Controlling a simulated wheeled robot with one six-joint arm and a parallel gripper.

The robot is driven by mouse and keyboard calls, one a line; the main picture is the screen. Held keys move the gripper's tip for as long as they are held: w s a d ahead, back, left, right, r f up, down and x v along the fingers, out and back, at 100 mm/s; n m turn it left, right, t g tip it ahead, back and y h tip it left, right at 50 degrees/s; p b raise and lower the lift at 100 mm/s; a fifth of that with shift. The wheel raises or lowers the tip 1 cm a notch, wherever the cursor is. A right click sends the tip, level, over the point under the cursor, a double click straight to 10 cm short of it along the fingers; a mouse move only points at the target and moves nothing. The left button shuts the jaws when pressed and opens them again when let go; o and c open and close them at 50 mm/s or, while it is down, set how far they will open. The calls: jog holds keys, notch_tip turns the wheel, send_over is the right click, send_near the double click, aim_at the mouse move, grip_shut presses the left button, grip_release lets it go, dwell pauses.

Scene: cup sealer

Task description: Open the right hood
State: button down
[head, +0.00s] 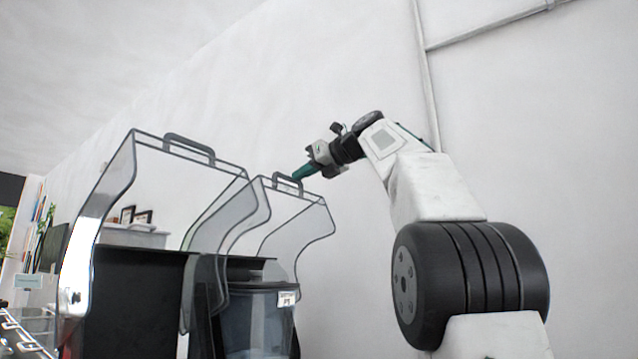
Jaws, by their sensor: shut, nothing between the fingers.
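The right hood (305,230) is a clear cover with a grey handle (288,184) on its top edge, over a dark machine with a clear container. My gripper (298,176) is at this handle, its green fingers shut with nothing between them. The fingertips point down and left and overlap the handle's right part in the picture; I cannot tell whether they touch it. The lower front edge of the hood hangs beside the container. The left hood (115,170), also clear with a grey handle (188,147), stands to the left.
The left hood's curved side panel overlaps the right hood in the picture. A clear container (255,320) with a label sits under the right hood. A white wall (330,90) with a pipe stands behind.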

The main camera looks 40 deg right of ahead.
jog(key=shift+w+a+r, duration=0.1)
jog(key=shift+w+r, duration=0.05)
jog(key=shift+w, duration=0.1)
jog(key=shift+d, duration=0.2)
jog(key=shift+s+a, duration=0.1)
jog(key=shift+s, duration=0.05)
jog(key=r+v, duration=0.2)
jog(key=v, duration=1)
jog(key=shift+r, duration=0.2)
